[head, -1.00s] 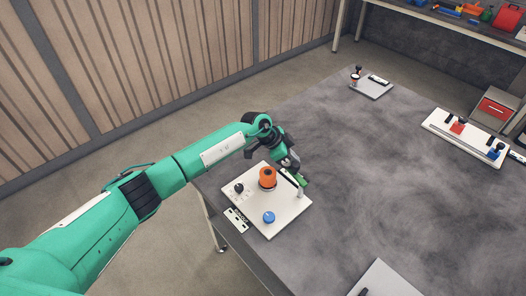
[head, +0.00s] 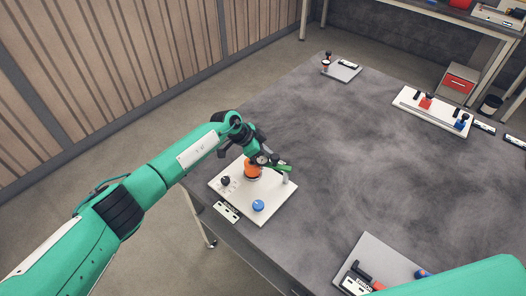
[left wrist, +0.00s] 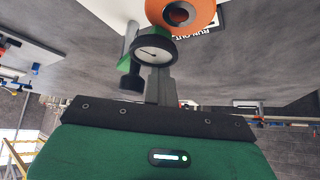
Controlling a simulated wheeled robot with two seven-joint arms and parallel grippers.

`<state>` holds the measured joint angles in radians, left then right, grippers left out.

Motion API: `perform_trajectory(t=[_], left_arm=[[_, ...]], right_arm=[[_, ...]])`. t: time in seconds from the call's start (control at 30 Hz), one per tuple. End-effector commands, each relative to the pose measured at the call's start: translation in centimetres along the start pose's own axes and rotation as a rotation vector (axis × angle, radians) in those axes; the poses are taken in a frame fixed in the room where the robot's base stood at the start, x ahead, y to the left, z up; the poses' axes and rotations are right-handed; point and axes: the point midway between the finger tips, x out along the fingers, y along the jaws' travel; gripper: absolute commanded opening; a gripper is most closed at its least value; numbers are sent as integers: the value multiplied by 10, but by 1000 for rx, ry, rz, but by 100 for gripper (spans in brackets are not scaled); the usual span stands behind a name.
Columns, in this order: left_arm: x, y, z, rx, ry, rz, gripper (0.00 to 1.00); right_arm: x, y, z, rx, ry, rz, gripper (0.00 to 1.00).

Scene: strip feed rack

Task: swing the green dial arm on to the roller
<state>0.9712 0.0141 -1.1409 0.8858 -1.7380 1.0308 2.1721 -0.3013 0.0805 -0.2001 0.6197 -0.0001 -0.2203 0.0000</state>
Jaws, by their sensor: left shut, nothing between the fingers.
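The orange roller (head: 252,171) stands upright on a white board (head: 268,213) at the table's near left corner. The green dial arm (head: 281,168) reaches from a pale post (head: 286,179) towards the roller. In the left wrist view its round white-faced dial (left wrist: 154,51) overlaps the lower edge of the orange roller (left wrist: 181,13); I cannot tell if they touch. My left gripper (head: 266,160) is shut and empty, just behind the dial and beside the roller. Its fingers (left wrist: 160,84) show directly below the dial. My right gripper is out of view.
A blue knob (head: 258,205) and a black knob (head: 225,181) stand on the same board. A labelled plate (head: 227,212) lies at the table edge. Other boards stand at the back (head: 342,69), right (head: 434,110) and front (head: 376,247). The table's middle is clear.

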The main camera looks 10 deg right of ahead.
Motion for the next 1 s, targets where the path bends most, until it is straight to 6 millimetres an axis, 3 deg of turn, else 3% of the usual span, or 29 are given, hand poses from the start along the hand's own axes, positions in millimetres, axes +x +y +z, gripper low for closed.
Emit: perform_trajectory(t=[0.57,0.77,1.0], left_arm=[[-3,0,4,-2,-6,3,0],[-28,-1,5,1,-7,-2,0],[-81,-1,4,2,-3,-3,0]], right_arm=[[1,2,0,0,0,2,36],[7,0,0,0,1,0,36],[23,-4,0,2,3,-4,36]])
